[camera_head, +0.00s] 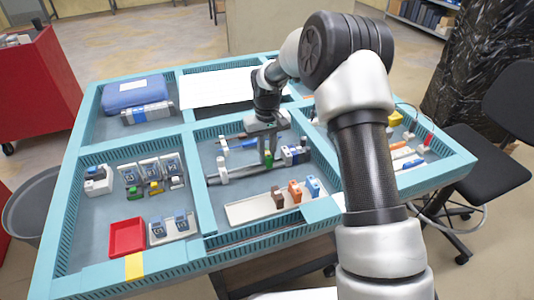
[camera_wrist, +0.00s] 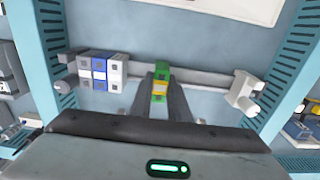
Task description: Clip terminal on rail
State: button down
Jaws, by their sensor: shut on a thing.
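My gripper (camera_head: 268,155) is over the middle compartment of the teal-framed table, pointing down. It is shut on a green-and-yellow terminal (camera_wrist: 161,82), which also shows in the head view (camera_head: 270,161). The terminal is at the grey rail (camera_wrist: 205,79); I cannot tell whether it is seated on it. In the wrist view, a white end clamp (camera_wrist: 243,94) is on the rail to the right of the terminal. White and blue terminals (camera_wrist: 100,69) are on the rail to the left, with bare rail between them and my gripper.
A pale tray (camera_head: 242,212) holds brown, orange and blue terminals (camera_head: 312,186) in front of the rail. A red bin (camera_head: 127,236) and several small modules are in the left compartments. A blue case (camera_head: 134,91) lies at the back left. Teal dividers surround the compartment.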

jog(key=shift+f+b, duration=0.45)
jog(key=shift+f, duration=0.35)
dwell(0.4)
jog(key=c, duration=1.2)
grip_release()
jog(key=shift+s, duration=0.1)
jog(key=shift+a, duration=0.1)
jog(key=shift+r+p, duration=2.35)
jog(key=shift+r, duration=1.45)
